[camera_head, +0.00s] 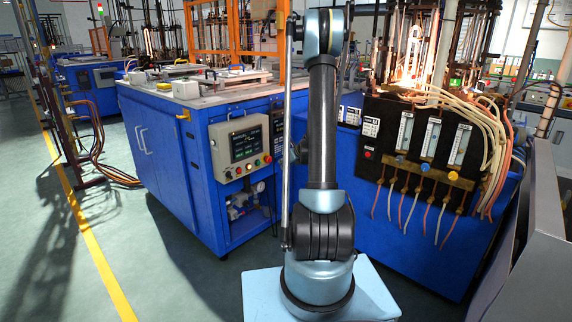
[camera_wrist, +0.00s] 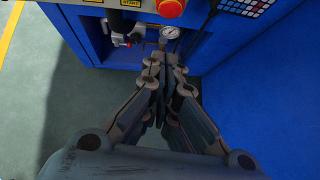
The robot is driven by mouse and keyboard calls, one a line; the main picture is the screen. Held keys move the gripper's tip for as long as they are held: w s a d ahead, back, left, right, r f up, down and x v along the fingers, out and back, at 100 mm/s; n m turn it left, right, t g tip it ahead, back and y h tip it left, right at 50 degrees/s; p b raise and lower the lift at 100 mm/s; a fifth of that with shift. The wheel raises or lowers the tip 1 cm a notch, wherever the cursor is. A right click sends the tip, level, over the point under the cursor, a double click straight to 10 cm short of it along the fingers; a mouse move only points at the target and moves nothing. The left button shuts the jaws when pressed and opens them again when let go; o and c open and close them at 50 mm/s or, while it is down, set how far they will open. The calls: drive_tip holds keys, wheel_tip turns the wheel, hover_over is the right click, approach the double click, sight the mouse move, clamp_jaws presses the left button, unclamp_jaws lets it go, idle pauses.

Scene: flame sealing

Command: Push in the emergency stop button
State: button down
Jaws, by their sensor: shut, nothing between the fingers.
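In the head view a small red button (camera_head: 267,159) sits at the lower right of the grey control box (camera_head: 218,160), on the front of a blue cabinet. My gripper (camera_wrist: 166,56) is shut and empty in the wrist view. In that picture its fingertips are below the button and apart from it. The head view shows my arm but not my gripper.
A pressure gauge (camera_wrist: 170,32) and valve fittings (camera_wrist: 122,30) sit in the cabinet recess below the panel. A keypad (camera_wrist: 245,6) is at the upper right. Another blue machine with flow meters (camera_head: 432,138) and hoses stands to the right.

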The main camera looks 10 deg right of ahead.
sight(269, 160)
drive_tip(key=w+a+f, duration=0.2)
drive_tip(key=w+a, duration=0.1)
drive_tip(key=w, duration=0.3)
drive_tip(key=shift+w+a+f, duration=0.2)
drive_tip(key=shift+a, duration=0.05)
